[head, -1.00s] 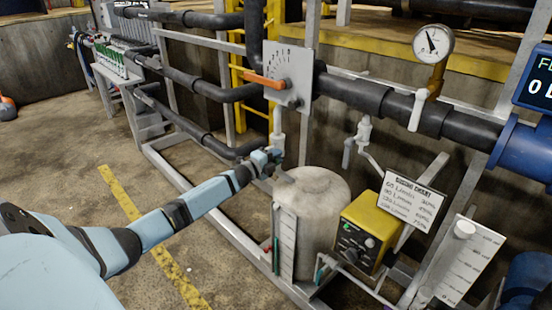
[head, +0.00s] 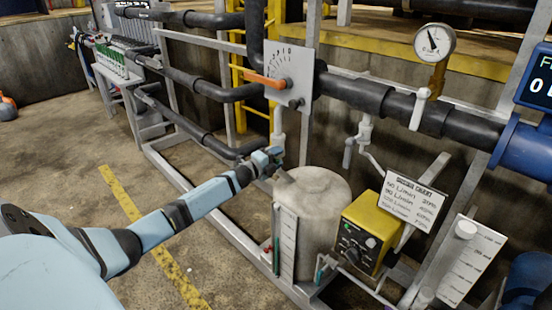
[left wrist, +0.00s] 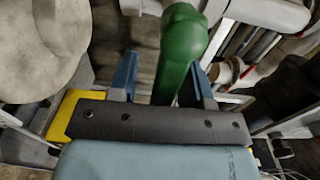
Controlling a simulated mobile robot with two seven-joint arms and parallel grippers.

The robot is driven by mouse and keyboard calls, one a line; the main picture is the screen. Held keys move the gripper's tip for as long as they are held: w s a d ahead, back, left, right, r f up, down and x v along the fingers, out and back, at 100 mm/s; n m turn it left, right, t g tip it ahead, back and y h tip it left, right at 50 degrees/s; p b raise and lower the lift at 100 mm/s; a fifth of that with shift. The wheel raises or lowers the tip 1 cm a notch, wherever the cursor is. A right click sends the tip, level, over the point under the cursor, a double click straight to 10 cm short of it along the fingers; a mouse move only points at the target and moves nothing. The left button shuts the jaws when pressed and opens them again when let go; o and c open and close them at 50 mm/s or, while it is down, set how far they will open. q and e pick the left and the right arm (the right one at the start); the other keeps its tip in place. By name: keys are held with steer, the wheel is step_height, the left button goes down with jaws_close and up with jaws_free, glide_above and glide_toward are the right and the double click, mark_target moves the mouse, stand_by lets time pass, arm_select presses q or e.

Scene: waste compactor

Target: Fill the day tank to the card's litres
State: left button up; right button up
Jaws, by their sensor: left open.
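The pale rounded tank (head: 322,208) stands on the floor inside the pipe frame, with a white graduated gauge strip (head: 287,246) at its front. A white card (head: 413,200) headed as a chart lists L/min values with percentages; its small print is hard to read. My left gripper (head: 272,158) is just behind and left of the tank's top, below a white vertical pipe. In the left wrist view my open left gripper (left wrist: 162,68) has a thick green handle (left wrist: 183,48) between its blue fingers; whether they touch it is unclear. My right gripper is out of view.
An orange lever (head: 266,80) lies across a marked dial plate (head: 290,72). Open floor with a yellow line (head: 130,205) lies left.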

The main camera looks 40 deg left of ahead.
arm_select(q)
steer(key=shift+s, duration=0.1)
steer(key=s+a+p, duration=0.1)
steer(key=s, duration=1.2)
steer(key=shift+s+p, duration=0.3)
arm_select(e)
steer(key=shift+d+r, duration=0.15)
